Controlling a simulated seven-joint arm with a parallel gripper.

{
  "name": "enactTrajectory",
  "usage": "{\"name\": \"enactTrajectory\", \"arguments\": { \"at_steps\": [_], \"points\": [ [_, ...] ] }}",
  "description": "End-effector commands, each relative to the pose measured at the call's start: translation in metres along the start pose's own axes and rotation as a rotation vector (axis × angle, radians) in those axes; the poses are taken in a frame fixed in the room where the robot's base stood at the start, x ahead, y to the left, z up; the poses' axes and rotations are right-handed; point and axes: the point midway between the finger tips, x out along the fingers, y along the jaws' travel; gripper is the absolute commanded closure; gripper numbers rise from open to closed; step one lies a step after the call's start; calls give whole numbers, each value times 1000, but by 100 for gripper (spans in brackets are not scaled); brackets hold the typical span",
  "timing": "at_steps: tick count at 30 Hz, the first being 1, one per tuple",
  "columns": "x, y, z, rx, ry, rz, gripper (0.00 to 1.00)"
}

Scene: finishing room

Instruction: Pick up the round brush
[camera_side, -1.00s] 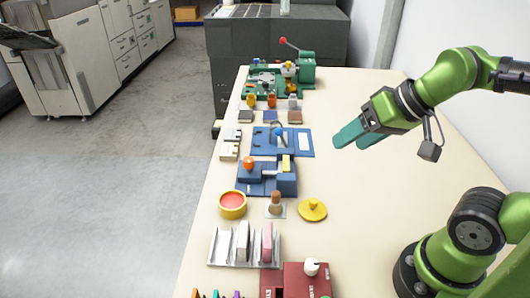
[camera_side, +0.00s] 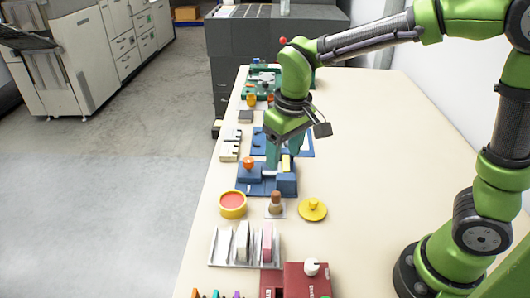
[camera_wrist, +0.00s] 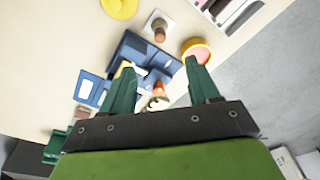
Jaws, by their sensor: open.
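A small upright piece with a rounded brown top (camera_side: 275,199), which looks like the round brush, stands on a pale square pad (camera_side: 267,214) near the middle of the table. It also shows in the wrist view (camera_wrist: 160,30), beyond the fingertips at the top. My gripper (camera_side: 284,156) points down over the blue device (camera_side: 285,186), behind the brush and apart from it. Its teal fingers are spread with nothing between them, as the wrist view shows (camera_wrist: 160,68). The fingers partly hide the blue device.
A yellow-rimmed pot with a red inside (camera_side: 232,205) stands left of the brush, and a yellow lid (camera_side: 312,210) lies to its right. A rack with upright slabs (camera_side: 217,248) and a dark red box (camera_side: 307,282) are in front. The table's right side is clear.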

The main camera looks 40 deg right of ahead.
Motion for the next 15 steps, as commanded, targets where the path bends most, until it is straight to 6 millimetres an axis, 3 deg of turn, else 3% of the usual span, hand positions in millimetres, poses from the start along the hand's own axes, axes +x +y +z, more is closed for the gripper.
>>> {"name": "enactTrajectory", "arguments": {
  "at_steps": [9,15],
  "points": [
    [70,0,2,1,-8,1,39],
    [100,0,2,2,-4,-1,39]
  ]
}}
